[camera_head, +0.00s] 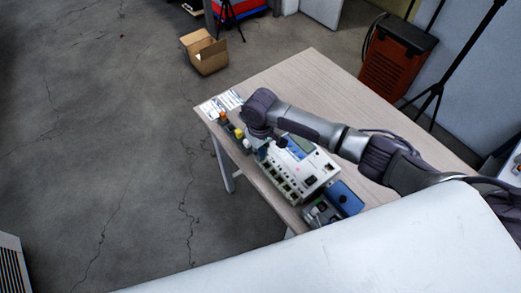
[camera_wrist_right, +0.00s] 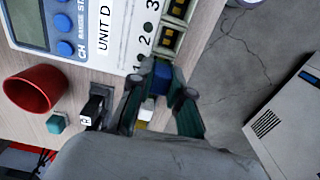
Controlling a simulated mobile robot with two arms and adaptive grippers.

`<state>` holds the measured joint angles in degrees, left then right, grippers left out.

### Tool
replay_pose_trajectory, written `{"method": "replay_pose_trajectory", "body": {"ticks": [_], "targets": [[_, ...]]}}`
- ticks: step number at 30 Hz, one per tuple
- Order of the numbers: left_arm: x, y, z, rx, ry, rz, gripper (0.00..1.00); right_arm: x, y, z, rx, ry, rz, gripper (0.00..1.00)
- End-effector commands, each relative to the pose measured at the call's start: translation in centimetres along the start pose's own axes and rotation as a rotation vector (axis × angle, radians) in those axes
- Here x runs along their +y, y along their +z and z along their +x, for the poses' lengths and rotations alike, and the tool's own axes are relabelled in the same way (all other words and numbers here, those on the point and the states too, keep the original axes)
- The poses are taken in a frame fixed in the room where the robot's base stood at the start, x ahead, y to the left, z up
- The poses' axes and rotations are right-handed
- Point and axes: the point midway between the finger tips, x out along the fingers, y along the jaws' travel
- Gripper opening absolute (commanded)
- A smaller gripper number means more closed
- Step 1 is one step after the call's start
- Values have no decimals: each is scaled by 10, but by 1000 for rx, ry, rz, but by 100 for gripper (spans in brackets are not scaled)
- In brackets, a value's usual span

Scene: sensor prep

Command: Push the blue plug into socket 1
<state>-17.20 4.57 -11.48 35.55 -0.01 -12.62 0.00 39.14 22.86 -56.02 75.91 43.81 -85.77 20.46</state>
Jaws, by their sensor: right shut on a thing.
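The white instrument, marked UNIT D (camera_wrist_right: 105,45), has a display, blue buttons and a row of square sockets (camera_wrist_right: 170,39) beside the printed numbers 1, 2 and 3. In the head view the instrument (camera_head: 300,172) lies on the table, partly behind my right arm. My right gripper (camera_wrist_right: 160,95) is shut on the blue plug (camera_wrist_right: 161,72), at the end of the socket row by number 1. The gripper hides socket 1, so I cannot tell how deep the plug sits. In the head view my right gripper (camera_head: 260,147) is at the instrument's left end. My left gripper is not in view.
A red cup-like part (camera_wrist_right: 35,90), a teal block (camera_wrist_right: 57,123) and a black plug lettered A (camera_wrist_right: 92,110) are near the gripper. A blue box (camera_head: 345,198) stands at the instrument's right end. The table's far side (camera_head: 300,75) is clear.

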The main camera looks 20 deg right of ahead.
Motion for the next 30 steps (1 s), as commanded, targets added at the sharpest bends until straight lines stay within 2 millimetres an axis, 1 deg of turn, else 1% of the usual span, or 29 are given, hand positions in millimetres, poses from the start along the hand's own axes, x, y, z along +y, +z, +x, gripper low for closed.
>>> {"method": "replay_pose_trajectory", "body": {"ticks": [30], "targets": [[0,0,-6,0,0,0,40,0,1,6,-3,0,-1,0]]}}
